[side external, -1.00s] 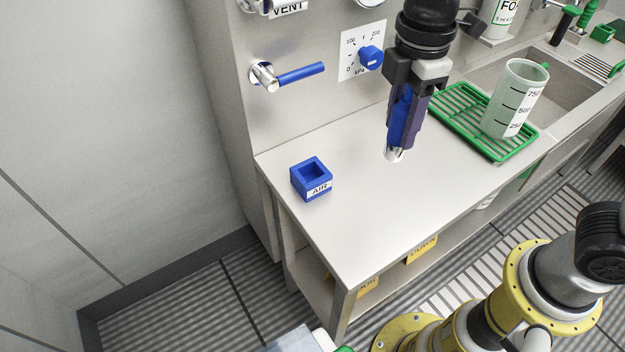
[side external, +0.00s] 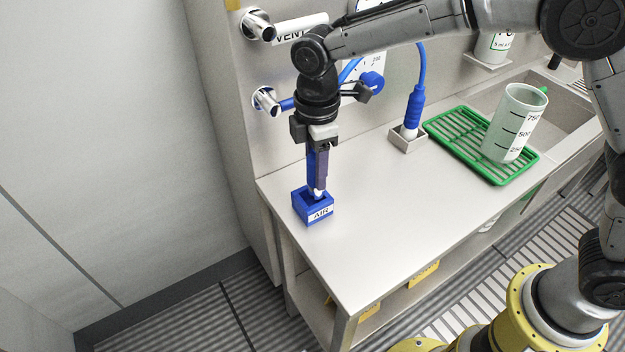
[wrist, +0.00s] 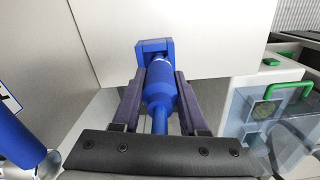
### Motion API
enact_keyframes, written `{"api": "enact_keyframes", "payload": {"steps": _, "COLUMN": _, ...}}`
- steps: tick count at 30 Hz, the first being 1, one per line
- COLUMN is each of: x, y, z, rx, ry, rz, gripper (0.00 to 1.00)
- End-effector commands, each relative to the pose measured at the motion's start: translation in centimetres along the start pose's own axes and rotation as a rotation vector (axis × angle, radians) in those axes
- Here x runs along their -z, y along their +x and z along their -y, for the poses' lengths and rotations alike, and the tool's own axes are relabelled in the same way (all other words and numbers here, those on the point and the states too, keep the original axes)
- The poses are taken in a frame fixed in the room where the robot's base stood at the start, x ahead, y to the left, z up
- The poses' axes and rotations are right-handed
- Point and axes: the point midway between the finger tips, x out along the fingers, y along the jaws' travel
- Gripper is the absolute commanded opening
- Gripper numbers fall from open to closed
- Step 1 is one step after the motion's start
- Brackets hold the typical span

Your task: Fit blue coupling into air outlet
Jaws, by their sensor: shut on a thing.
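My gripper (side external: 318,185) points down over the left end of the bench and is shut on the blue coupling (wrist: 160,88), a blue cylinder with a pale metal tip. In the side view the coupling (side external: 311,172) shows between the fingers. The air outlet is a square blue block (side external: 315,211) labelled AIR, with a socket in its top. It also shows in the wrist view (wrist: 152,47). The coupling stands nearly upright over the socket, its tip at the opening. I cannot tell how deep the tip sits.
A second blue hose end (side external: 414,110) stands in a small grey holder (side external: 408,144). A green rack (side external: 468,140) with a measuring beaker (side external: 510,125) is to the right. The wall behind carries valves and a blue knob (side external: 372,80). The front of the bench is clear.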

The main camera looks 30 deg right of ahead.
Motion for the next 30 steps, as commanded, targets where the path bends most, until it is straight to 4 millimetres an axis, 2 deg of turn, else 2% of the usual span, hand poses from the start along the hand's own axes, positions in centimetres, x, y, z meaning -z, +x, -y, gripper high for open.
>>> {"api": "enact_keyframes", "payload": {"steps": 5, "x": 0.6, "y": 1.4, "z": -0.7, "rx": 0.002, "ry": 0.0, "rz": 0.001, "gripper": 0.0}}
{"api": "enact_keyframes", "payload": {"steps": 10, "x": 0.5, "y": 3.7, "z": -0.6, "rx": 0.002, "ry": 0.0, "rz": 0.002, "gripper": 0.0}}
{"api": "enact_keyframes", "payload": {"steps": 23, "x": 0.5, "y": 4.3, "z": -0.6, "rx": 0.0, "ry": 0.0, "rz": 0.0, "gripper": 0.0}}
{"api": "enact_keyframes", "payload": {"steps": 24, "x": 0.5, "y": 4.3, "z": -0.6, "rx": 0.0, "ry": 0.0, "rz": 0.0, "gripper": 0.49}}
{"api": "enact_keyframes", "payload": {"steps": 28, "x": 0.5, "y": 4.3, "z": -0.6, "rx": 0.0, "ry": 0.0, "rz": 0.0, "gripper": 0.72}}
{"api": "enact_keyframes", "payload": {"steps": 30, "x": 0.5, "y": 4.3, "z": -0.6, "rx": 0.0, "ry": 0.0, "rz": 0.0, "gripper": 0.72}}
